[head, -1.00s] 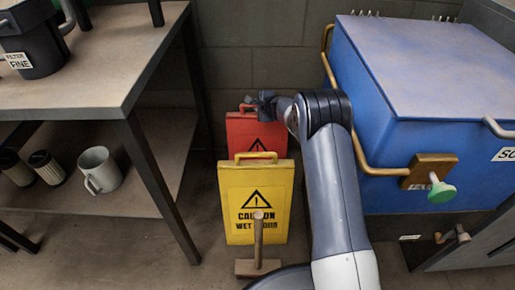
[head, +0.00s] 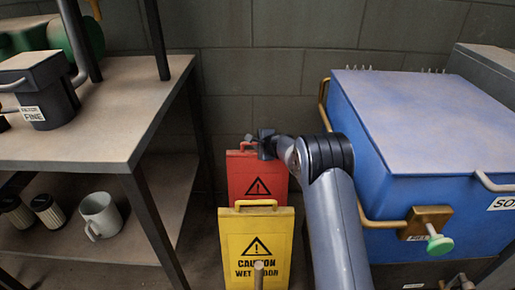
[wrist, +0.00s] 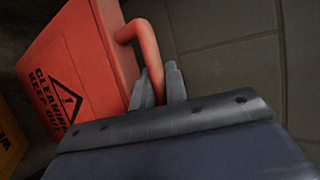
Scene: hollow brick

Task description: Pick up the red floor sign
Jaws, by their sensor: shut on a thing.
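The red floor sign (head: 257,180) stands behind the yellow sign in the head view, near the back wall. Its front has a black warning triangle. In the wrist view the red sign (wrist: 85,65) fills the upper left, with "CLEANING KEEP OUT" lettering. My gripper (wrist: 159,85) is shut on the red handle at the top of the sign, one finger on each side of the bar. In the head view my gripper (head: 262,145) is at the sign's top edge. The sign's lower part is hidden by the yellow sign.
A yellow wet-floor sign (head: 256,240) stands directly in front, with a wooden handle (head: 259,274) before it. A metal shelf table (head: 90,120) is on the left. A large blue bin (head: 400,170) with a protruding copper-coloured rail stands close on the right.

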